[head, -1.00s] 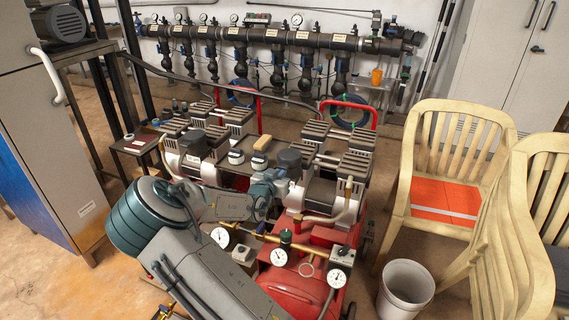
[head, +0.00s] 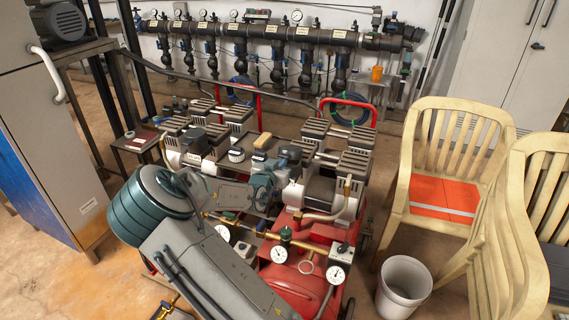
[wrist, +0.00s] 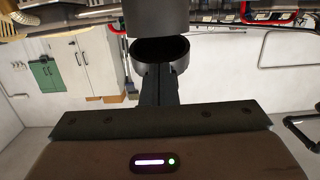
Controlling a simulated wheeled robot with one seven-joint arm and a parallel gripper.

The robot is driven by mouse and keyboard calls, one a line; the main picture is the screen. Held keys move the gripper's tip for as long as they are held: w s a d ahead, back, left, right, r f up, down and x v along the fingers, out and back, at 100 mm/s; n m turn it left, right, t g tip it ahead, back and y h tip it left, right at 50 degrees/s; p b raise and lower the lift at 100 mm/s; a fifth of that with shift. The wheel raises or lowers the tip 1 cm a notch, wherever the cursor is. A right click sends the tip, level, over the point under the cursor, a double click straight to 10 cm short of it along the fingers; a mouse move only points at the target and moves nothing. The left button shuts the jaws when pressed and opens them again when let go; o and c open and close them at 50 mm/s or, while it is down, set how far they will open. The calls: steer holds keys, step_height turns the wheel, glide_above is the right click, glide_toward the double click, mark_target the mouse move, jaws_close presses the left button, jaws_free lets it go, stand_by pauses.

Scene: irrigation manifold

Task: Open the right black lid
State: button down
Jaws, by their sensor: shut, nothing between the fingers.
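The right black lid (head: 290,153) sits on the right compressor motor, and my wrist covers part of it in the head view. In the wrist view a dark cylinder (wrist: 158,18) is at the top, with a hollow dark ring (wrist: 180,58) just below it. A dark opening shows between them, so the lid looks swung away from its body. My gripper (wrist: 157,72) is shut and empty, its fingers right at the ring; I cannot tell whether they touch. The left black lid (head: 194,138) stands on the left motor and looks closed.
Grey ribbed compressor heads surround the lids. A white bucket (head: 404,287) and cream chairs (head: 455,150) stand at the right. A valve manifold (head: 250,35) runs along the back wall.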

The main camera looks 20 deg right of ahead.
mark_target(285, 155)
steer(key=shift+w+d+r+p, duration=0.25)
steer(key=shift+w+d+r, duration=0.1)
steer(key=shift+r, duration=0.25)
steer(key=shift+w+d+r+p, duration=0.2)
steer(key=shift+w+d+r, duration=0.15)
steer(key=shift+r, duration=0.2)
steer(key=shift+w+d+r+p, duration=0.25)
steer(key=shift+w+d+r, duration=0.1)
steer(key=shift+r, duration=0.25)
steer(key=shift+w+d+r, duration=0.5)
steer(key=shift+w+d, duration=0.3)
steer(key=shift+w+d+r, duration=0.5)
steer(key=shift+w+d, duration=0.25)
steer(key=shift+d, duration=0.05)
